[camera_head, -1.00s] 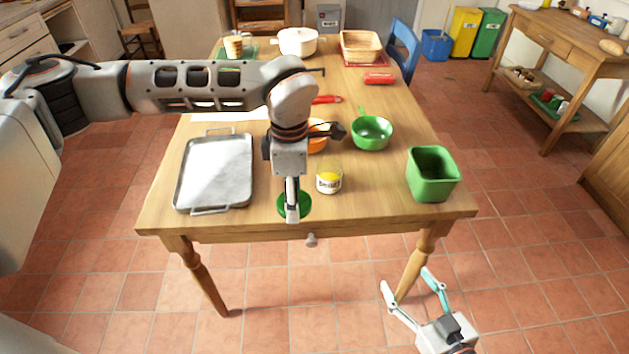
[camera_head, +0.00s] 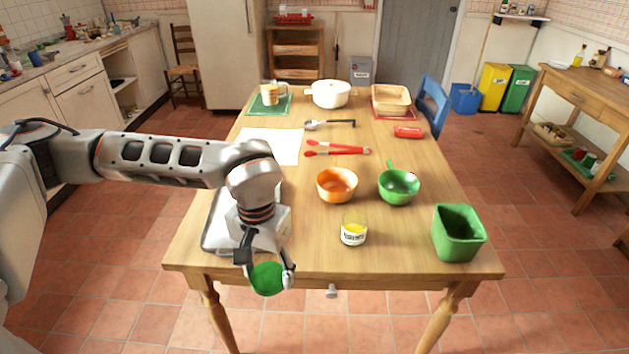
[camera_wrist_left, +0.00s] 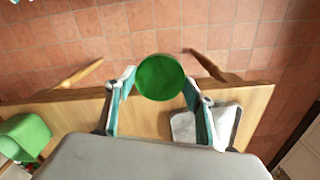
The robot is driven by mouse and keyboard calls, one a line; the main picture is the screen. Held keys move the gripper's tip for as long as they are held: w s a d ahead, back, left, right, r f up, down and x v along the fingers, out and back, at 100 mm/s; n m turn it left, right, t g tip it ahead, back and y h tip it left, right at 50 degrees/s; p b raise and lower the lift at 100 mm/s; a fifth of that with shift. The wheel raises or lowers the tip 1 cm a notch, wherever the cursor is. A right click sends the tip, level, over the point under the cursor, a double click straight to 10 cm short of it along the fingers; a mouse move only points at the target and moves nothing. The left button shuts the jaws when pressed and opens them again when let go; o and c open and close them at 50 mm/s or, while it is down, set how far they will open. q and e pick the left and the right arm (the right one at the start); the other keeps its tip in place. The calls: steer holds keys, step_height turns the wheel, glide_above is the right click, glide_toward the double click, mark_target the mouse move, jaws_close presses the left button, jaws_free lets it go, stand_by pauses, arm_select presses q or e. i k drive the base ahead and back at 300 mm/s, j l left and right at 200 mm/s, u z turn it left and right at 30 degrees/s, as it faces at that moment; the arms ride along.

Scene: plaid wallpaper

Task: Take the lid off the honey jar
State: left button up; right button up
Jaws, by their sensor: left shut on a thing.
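The honey jar (camera_head: 354,236) stands upright on the table near its front edge, a clear jar with yellow content and a white label. Its top shows no lid. A round green lid (camera_head: 267,280) is in my left gripper (camera_head: 266,270), in front of the tray and left of the jar. In the left wrist view the lid (camera_wrist_left: 160,77) sits between the two fingertips (camera_wrist_left: 159,84), and the gripper is shut on it. The lid appears clear of the jar. My right gripper is not in view.
A metal tray (camera_head: 219,222) lies partly behind my left arm. An orange bowl (camera_head: 337,185), a green bowl (camera_head: 398,187) and a green square container (camera_head: 458,234) stand on the wooden table (camera_head: 410,240). Red tongs (camera_head: 338,150) lie farther back. Bare tabletop surrounds the jar.

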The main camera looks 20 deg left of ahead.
mark_target(354, 221)
steer(key=i+l+z, duration=0.4)
steer(key=l, duration=0.2)
steer(key=i+l+z, duration=0.2)
steer(key=l+z, duration=0.25)
steer(key=i+l+z, duration=0.15)
steer(key=z, duration=0.3)
steer(key=i+l+z, duration=0.25)
steer(key=i+z, duration=0.15)
steer(key=i+l+z, duration=0.1)
steer(key=i+z, duration=0.25)
steer(key=i, duration=0.15)
steer(key=i+u, duration=0.5)
steer(key=i+l+u, duration=0.1)
steer(key=i+u, duration=0.2)
steer(key=u, duration=0.15)
steer(key=i+j+u, duration=0.1)
steer(key=u, duration=0.3)
steer(key=i+u, duration=0.5)
steer(key=u, duration=0.3)
steer(key=i+j+u, duration=0.1)
steer(key=i+u, duration=0.3)
steer(key=i+l+u, duration=0.1)
steer(key=i+u, duration=0.75)
steer(key=i, duration=0.15)
steer(key=i+u, duration=0.65)
steer(key=i, duration=0.4)
